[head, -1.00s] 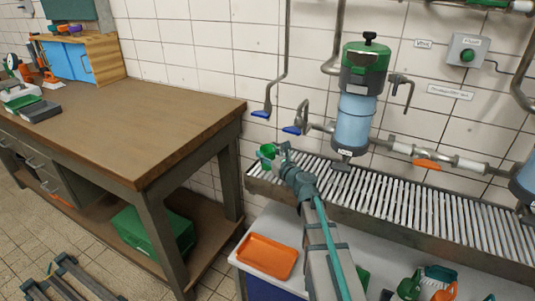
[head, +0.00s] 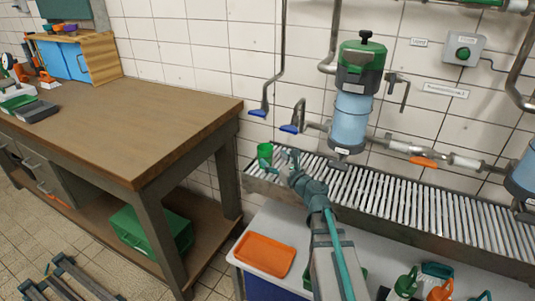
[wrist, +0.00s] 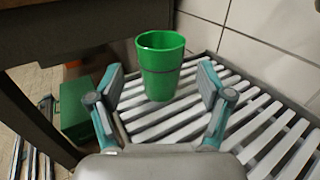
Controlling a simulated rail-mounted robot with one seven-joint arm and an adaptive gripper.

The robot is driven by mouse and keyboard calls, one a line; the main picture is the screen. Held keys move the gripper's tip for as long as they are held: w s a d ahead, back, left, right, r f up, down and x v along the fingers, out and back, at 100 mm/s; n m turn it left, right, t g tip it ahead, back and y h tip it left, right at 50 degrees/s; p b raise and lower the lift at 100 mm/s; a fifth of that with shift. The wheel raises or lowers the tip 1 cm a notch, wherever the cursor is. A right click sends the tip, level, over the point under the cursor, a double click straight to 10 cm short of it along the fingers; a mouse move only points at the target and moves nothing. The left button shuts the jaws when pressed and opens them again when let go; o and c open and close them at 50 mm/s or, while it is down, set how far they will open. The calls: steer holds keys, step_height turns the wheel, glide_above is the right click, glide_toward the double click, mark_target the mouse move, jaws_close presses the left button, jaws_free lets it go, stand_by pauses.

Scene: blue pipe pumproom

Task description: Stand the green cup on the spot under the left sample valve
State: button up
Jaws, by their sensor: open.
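The green cup (head: 265,154) stands upright at the left end of the slatted drain rack, below the left blue-handled sample valve (head: 258,112). In the wrist view the cup (wrist: 160,68) rests on the white slats, apart from both fingers. My gripper (head: 287,159) is to the right of the cup in the head view. In the wrist view my gripper (wrist: 161,84) is open, its fingers on either side of the near space in front of the cup. The marked spot under the cup cannot be seen.
A second blue-handled valve (head: 289,128) hangs just right of the first, above my gripper. A blue and green filter housing (head: 351,115) is further right. The wooden workbench (head: 130,100) stands left of the rack (head: 400,205). An orange tray (head: 264,254) lies below.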

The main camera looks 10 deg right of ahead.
steer(key=v, duration=0.5)
steer(key=shift+s+d, duration=0.1)
steer(key=shift+s, duration=0.25)
steer(key=w+a+f+n+g+y+p, duration=0.1)
steer(key=a+f+n+g, duration=0.15)
steer(key=a, duration=0.45)
steer(key=w+a+f+n+g+y, duration=0.1)
steer(key=a+f+n, duration=0.25)
steer(key=a, duration=0.45)
steer(key=s+a+f+n+g+h+p, duration=0.1)
steer(key=s+a+f+n+g+p, duration=0.15)
steer(key=s+f+n, duration=0.4)
steer(key=s+a+f+n+g+p, duration=0.1)
steer(key=s+f+n+g+p, duration=0.25)
steer(key=f, duration=0.65)
steer(key=s+d+f+n+g+h+p, duration=0.2)
steer(key=s+d+f+n+g, duration=0.3)
steer(key=s, duration=0.6)
steer(key=s+d+f+n+g+h+p, duration=0.1)
steer(key=s+f+n+g+h+p, duration=0.15)
steer(key=s+f, duration=0.6)
steer(key=s+d+n+g+h+p, duration=0.1)
steer(key=s+d+n+g+p, duration=0.1)
steer(key=s, duration=0.9)
steer(key=s+d+n+g+h+p, duration=0.2)
steer(key=s+d+n+g, duration=0.2)
steer(key=s, duration=0.7)
steer(key=shift+s+d+n, duration=0.35)
steer(key=shift+d+n, duration=0.5)
steer(key=shift+d, duration=0.25)
